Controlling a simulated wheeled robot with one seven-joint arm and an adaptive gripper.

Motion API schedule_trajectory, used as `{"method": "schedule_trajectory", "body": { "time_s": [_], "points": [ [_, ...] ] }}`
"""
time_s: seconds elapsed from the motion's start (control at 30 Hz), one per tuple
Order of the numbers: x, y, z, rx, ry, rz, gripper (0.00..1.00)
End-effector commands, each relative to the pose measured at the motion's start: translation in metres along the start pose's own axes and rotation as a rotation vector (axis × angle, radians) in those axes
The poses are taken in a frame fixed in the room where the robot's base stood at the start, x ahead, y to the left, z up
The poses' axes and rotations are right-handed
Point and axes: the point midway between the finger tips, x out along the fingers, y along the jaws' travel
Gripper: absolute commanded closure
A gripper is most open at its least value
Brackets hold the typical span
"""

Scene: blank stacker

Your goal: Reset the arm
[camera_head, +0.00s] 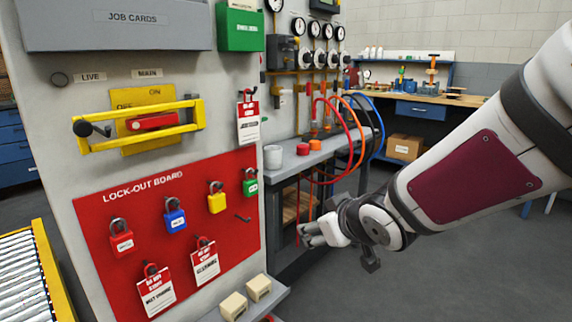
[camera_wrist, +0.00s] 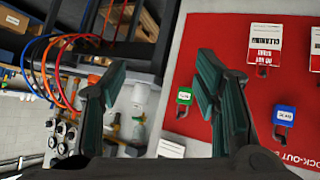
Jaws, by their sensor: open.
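My gripper (camera_head: 305,236) is at the end of my white arm, which reaches in from the right in the head view. It hangs in free air right of the red lock-out board (camera_head: 88,219), in front of the grey bench. In the wrist view my gripper (camera_wrist: 160,82) has its two green-lined fingers spread apart, with nothing between them. The lock-out board (camera_wrist: 222,60) shows behind and right of the fingers there, with a green padlock (camera_wrist: 184,97) and a blue padlock (camera_wrist: 284,115).
Padlocks and tags hang on the board. A yellow-framed switch (camera_head: 150,122) sits above it. Red, orange and blue hoses (camera_head: 362,120) loop over the grey bench (camera_head: 325,150). A roller conveyor (camera_head: 25,275) stands at left. The floor (camera_head: 430,275) below my arm is clear.

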Motion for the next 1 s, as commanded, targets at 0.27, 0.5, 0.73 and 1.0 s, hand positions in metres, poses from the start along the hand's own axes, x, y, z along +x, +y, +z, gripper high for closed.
{"method": "schedule_trajectory", "body": {
  "time_s": [0.27,0.5,0.73,1.0],
  "points": [
    [-0.111,0.041,0.083,0.167,-0.373,0.206,0.44],
    [-0.21,0.015,0.154,0.368,-0.652,0.204,0.44],
    [-0.273,-0.026,0.193,0.494,-0.818,0.115,0.44],
    [-0.32,-0.053,0.201,0.558,-0.908,0.024,0.44]
  ]
}}
